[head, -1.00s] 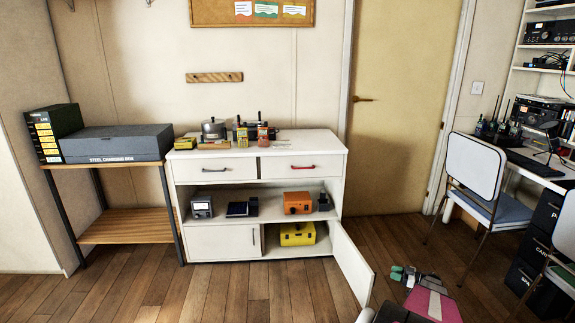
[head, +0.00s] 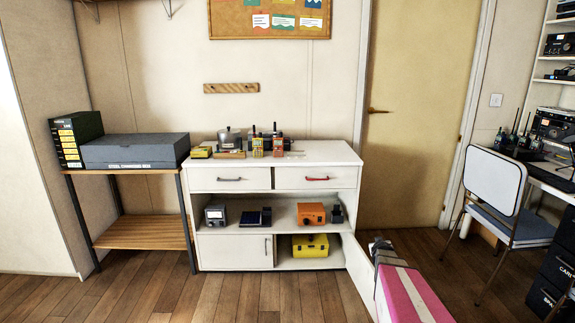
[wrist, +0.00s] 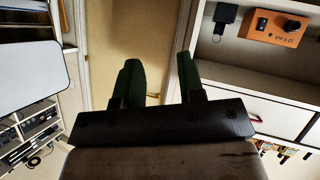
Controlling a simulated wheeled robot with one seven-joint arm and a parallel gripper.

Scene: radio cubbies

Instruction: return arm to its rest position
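My arm (head: 412,296), with pink and white panels, reaches in from the bottom right of the head view, in front of the cabinet's right side. My gripper (wrist: 160,78) shows in the wrist view with its two dark green fingers apart and nothing between them. In the head view its far end is mostly hidden by the arm. The wrist picture is upside down, with the cabinet's shelf and drawers on its right and the room door behind the fingers.
The white cabinet (head: 232,180) has its lower right door (head: 358,277) swung open close beside my arm. An orange radio (head: 311,214) and a yellow case (head: 310,246) sit inside. A chair (head: 497,182) stands at the right. The floor (head: 130,297) at the left is clear.

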